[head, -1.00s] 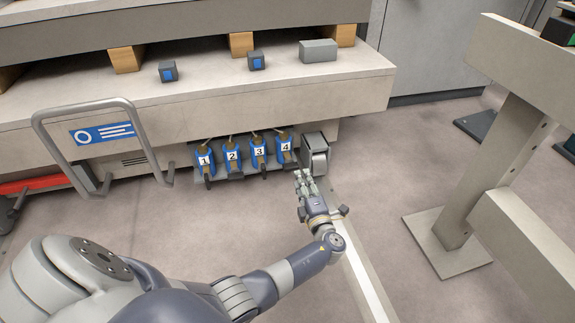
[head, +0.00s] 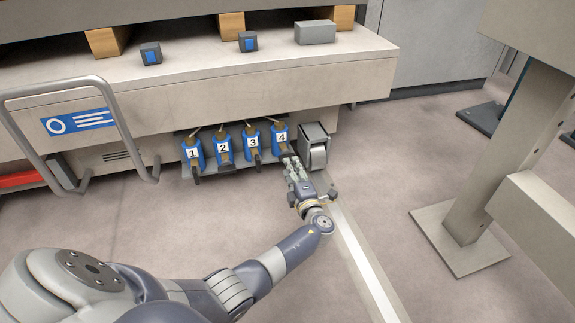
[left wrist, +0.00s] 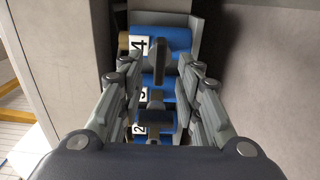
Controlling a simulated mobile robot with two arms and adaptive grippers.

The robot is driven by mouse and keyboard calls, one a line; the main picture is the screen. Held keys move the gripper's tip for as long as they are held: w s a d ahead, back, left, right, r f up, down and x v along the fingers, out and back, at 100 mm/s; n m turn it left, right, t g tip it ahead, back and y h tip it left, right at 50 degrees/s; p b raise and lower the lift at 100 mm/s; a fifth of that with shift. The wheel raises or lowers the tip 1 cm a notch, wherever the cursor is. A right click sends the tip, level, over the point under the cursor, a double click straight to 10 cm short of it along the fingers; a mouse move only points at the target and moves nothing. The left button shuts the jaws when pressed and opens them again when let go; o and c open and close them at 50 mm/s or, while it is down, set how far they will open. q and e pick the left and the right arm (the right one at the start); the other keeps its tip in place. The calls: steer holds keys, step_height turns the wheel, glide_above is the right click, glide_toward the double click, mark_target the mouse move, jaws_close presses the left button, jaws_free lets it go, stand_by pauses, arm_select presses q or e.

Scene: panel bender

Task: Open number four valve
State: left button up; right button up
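The number four valve (head: 281,132) is blue with a white "4" label, at the right end of a row of numbered valves under the machine's ledge. My left gripper (head: 289,160) is at its lower front. In the left wrist view, the two fingers of my left gripper (left wrist: 158,82) are spread apart. The dark handle (left wrist: 158,62) of the number four valve lies between them with gaps on both sides. In the head view the gripper partly hides this handle. My right gripper is not in view.
The number three valve (head: 252,140), number two valve (head: 223,146) and number one valve (head: 192,150) stand to the left. A grey pedal-like box (head: 314,150) stands close on the right. The ledge (head: 250,98) overhangs the valves.

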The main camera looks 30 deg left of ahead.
arm_select(q)
steer(key=b+x, duration=0.1)
steer(key=x, duration=0.1)
steer(key=b+x, duration=0.2)
steer(key=shift+w+a+f, duration=0.2)
steer(key=shift+w+a+r+b, duration=0.15)
steer(key=shift+w+a+b, duration=0.15)
steer(key=shift+w+a, duration=0.1)
steer(key=shift+c, duration=0.3)
steer(key=c, duration=0.6)
